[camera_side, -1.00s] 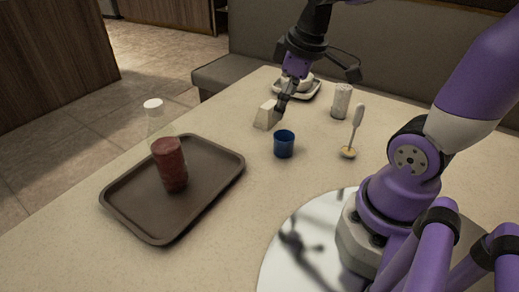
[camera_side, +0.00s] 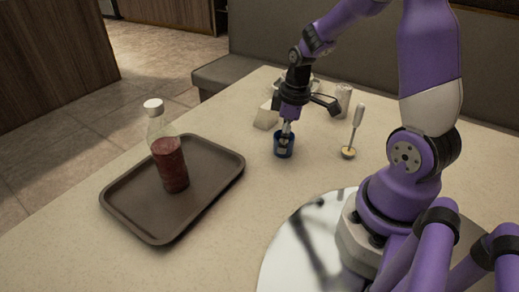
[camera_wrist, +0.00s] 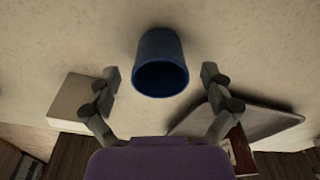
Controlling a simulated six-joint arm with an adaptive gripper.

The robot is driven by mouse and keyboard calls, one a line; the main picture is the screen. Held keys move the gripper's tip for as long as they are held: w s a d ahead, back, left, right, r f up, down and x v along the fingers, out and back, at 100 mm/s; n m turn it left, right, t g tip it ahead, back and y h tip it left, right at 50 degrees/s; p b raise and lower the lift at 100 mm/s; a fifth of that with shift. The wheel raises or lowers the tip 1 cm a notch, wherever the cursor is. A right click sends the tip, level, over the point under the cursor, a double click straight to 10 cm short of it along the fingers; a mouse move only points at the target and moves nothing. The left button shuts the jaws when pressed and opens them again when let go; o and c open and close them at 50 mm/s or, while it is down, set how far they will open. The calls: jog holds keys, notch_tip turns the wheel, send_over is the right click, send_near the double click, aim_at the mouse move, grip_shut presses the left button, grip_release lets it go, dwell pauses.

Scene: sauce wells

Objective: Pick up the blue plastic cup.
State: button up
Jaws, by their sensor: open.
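The blue plastic cup (camera_side: 284,151) stands upright on the table in the side view, with its upper part partly hidden by my gripper (camera_side: 285,133). In the wrist view the blue cup (camera_wrist: 160,62) shows its dark open mouth toward the camera. It lies between and slightly beyond the two fingertips of my gripper (camera_wrist: 160,76). The fingers are spread wide with clear gaps on both sides of the cup. My gripper is open and holds nothing. Whether a finger touches the cup cannot be told from the side view.
A brown tray (camera_side: 121,205) holding a red sauce bottle (camera_side: 170,165) lies to the left. A pale block (camera_side: 265,117) stands just behind the cup. A white shaker (camera_side: 343,98) and a spoon-like utensil (camera_side: 357,118) stand to the right. The table in front of the cup is clear.

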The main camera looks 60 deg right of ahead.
jog(key=shift+f, duration=0.4)
jog(key=c, duration=1.2)
jog(key=shift+r, duration=0.1)
